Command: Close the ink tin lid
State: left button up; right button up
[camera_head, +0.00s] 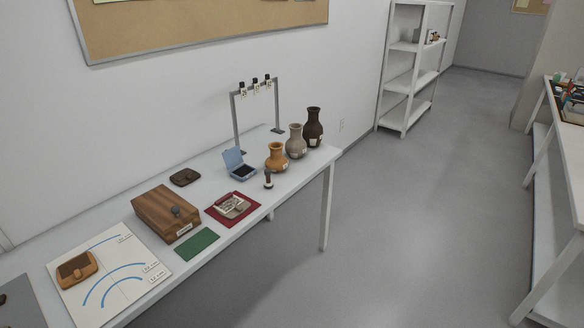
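The ink tin (241,171) is a small light blue box on the white table. Its lid (233,157) stands up, open, at the tin's back left side. A dark pad shows inside the tin. Neither of my grippers shows in this view.
Close to the tin on the right is an orange vase (277,158), with a grey vase (296,143) and a dark vase (313,128) beyond. A small stamp (268,179) stands in front. A metal frame (236,118) rises behind. A red mat (248,219) and wooden box (157,209) lie nearer.

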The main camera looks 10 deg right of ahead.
aim_at(232, 158)
jog(key=z, duration=1.15)
jog(key=i, duration=1.45)
jog(key=u, duration=0.75)
jog(key=i, duration=0.85)
jog(key=u, duration=0.7)
